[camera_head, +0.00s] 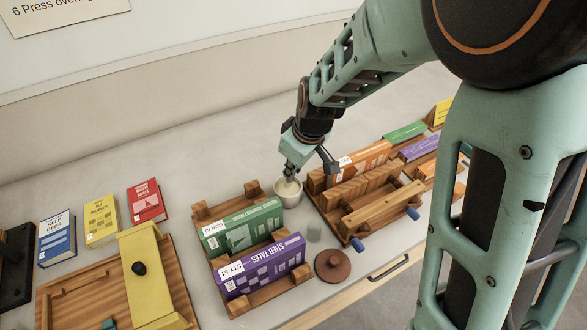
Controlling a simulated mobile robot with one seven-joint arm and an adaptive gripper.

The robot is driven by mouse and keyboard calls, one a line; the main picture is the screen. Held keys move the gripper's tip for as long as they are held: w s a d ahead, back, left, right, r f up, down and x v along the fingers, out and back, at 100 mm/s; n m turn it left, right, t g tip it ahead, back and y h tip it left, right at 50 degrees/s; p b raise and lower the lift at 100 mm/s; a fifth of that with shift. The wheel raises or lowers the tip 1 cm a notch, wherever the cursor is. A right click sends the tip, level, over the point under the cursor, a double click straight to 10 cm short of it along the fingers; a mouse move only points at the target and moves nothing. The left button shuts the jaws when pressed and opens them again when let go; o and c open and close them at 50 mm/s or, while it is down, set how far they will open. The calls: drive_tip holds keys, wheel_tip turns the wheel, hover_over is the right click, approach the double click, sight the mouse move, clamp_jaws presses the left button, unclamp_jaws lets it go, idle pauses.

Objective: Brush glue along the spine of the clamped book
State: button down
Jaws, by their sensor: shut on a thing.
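My gripper (291,170) points down over a small white pot (288,196) on the table. It is shut on a thin thing, likely the glue brush, whose lower end is at the pot's mouth. The thing is too small and covered to make out well, and the glue is not clear. To the right of the pot, a wooden press (386,209) with blue-ended handles holds an orange book (365,158) between its boards. My gripper and wrist stand just left of this book, apart from its spine.
A wooden rack (201,212) holds a green book (240,229) and a purple book (262,266). A round brown lid (332,266) lies in front of the pot. Blue, yellow and red books lie left, behind a wooden board with a yellow bar (148,268). More books stand right.

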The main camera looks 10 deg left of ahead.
drive_tip(key=shift+r+p, duration=1.55)
drive_tip(key=shift+r, duration=1.25)
drive_tip(key=shift+r, duration=0.1)
